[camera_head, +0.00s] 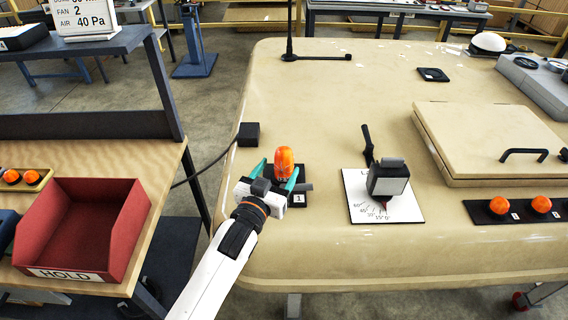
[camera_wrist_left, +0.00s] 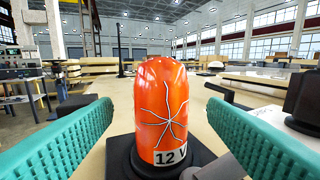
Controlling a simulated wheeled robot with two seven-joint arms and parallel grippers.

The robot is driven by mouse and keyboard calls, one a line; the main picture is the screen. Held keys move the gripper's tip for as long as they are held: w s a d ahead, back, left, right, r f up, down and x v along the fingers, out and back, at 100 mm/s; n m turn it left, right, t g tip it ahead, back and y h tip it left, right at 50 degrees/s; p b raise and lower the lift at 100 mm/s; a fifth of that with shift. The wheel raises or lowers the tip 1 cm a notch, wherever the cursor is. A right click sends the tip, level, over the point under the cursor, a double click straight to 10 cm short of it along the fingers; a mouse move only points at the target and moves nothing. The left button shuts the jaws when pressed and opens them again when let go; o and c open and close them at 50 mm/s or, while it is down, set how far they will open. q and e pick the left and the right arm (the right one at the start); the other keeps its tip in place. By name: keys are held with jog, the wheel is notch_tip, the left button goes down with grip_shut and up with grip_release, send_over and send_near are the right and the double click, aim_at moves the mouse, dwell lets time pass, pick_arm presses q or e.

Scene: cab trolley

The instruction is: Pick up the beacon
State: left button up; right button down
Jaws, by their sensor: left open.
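An orange beacon (camera_head: 284,162) stands upright on a dark square base labelled 1 (camera_head: 300,199) on the cream cab surface. In the left wrist view the beacon (camera_wrist_left: 162,110) shows star-like crack lines and a "12 V" label, and stands on a black mount. My left gripper (camera_head: 277,177) is open. Its two teal fingers (camera_wrist_left: 155,135) lie on either side of the beacon, with gaps visible between the fingers and the dome. I cannot tell whether the fingertips reach past it. My right gripper is not in view.
A red HOLD bin (camera_head: 126,213) sits on the wooden bench at left. A white angle card (camera_head: 356,207) with a dark device (camera_head: 388,180) is right of the beacon. More orange beacons (camera_head: 541,204) stand on a black strip. A raised hatch (camera_head: 490,130) lies behind.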

aim_at(280, 167)
pick_arm(q)
jog(key=x, duration=0.4)
jog(key=shift+w+d+p, duration=0.1)
jog(key=shift+d+p, duration=0.05)
jog(key=shift+p, duration=0.25)
jog(key=c, duration=1.2)
